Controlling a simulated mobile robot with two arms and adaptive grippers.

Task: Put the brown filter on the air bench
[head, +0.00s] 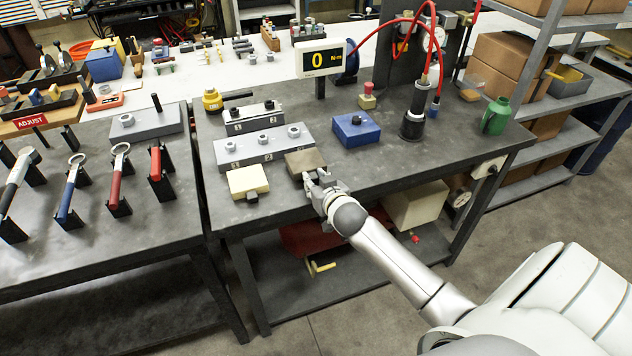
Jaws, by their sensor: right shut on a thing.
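The brown filter (305,161) is a flat, dull brown block near the front edge of the middle bench. My right gripper (314,180) is shut on its near side, with the arm reaching in from the lower right. I cannot tell whether the filter touches the bench top or hangs just above it. The air bench (440,160) is the dark grey bench with the red air hose (408,22) and a black air tool (413,120) standing on it. My left gripper is not in view.
A cream block (247,181) lies left of the filter. A grey numbered fixture (262,146) stands behind, and a blue box (356,129) stands to the right. A green can (495,116) is at the right end. The front right of the bench top is clear.

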